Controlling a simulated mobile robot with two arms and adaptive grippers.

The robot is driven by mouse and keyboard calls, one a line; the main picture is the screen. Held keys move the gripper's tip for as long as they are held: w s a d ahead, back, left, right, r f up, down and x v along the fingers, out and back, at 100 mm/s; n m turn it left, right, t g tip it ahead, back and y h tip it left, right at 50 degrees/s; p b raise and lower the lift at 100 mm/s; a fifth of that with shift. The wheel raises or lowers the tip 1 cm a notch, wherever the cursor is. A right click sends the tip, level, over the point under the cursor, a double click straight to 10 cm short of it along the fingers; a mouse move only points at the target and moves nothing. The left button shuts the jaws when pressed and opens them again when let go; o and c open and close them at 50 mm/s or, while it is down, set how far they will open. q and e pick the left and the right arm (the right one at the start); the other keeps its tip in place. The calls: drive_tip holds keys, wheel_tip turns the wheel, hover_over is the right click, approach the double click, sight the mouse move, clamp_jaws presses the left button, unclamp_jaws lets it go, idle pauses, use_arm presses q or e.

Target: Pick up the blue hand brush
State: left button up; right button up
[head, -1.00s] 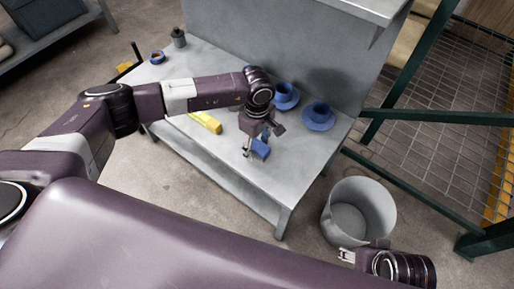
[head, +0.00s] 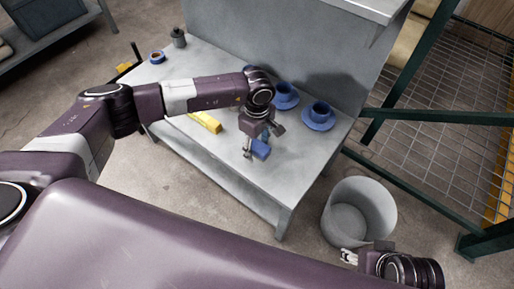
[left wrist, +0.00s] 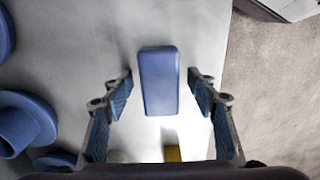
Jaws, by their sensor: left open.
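The blue hand brush (head: 261,149) lies on the grey workbench (head: 222,158) near its front edge. In the left wrist view the brush (left wrist: 159,82) shows as a rounded blue block, upright in the picture. My left gripper (head: 262,141) is open above the brush. In the left wrist view its fingers (left wrist: 160,93) stand on either side of the brush, with a gap on both sides. The brush's lower end in that view lies between the fingertips. My right gripper (head: 348,257) is low beside the bin, far from the brush; its jaw state is unclear.
A yellow object (head: 206,122) lies to the left. A blue tape roll (head: 156,57) and grey canister (head: 179,38) are at the far left. A grey bin (head: 358,211) stands on the floor.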

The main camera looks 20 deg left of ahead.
sight(257, 145)
drive_tip(key=shift+d+r, duration=0.1)
drive_tip(key=shift+r, duration=0.1)
use_arm(q)
drive_tip(key=c, duration=1.4)
use_arm(e)
drive_tip(key=shift+w+r, duration=0.1)
drive_tip(key=shift+w, duration=0.05)
drive_tip(key=shift+w, duration=0.1)
use_arm(q)
wheel_tip(257, 145, up, 4)
drive_tip(key=shift+w+f+p, duration=0.1)
drive_tip(key=shift+f+p, duration=0.1)
drive_tip(key=shift+p, duration=0.45)
wheel_tip(257, 145, up, 17)
drive_tip(key=p, duration=0.2)
use_arm(e)
wheel_tip(257, 145, down, 12)
drive_tip(key=shift+a+r+g, duration=0.2)
drive_tip(key=shift+g, duration=0.1)
use_arm(q)
drive_tip(key=shift+f, duration=0.1)
use_arm(e)
drive_tip(key=shift+w, duration=0.1)
use_arm(q)
drive_tip(key=o, duration=0.6)
drive_tip(key=c, duration=0.3)
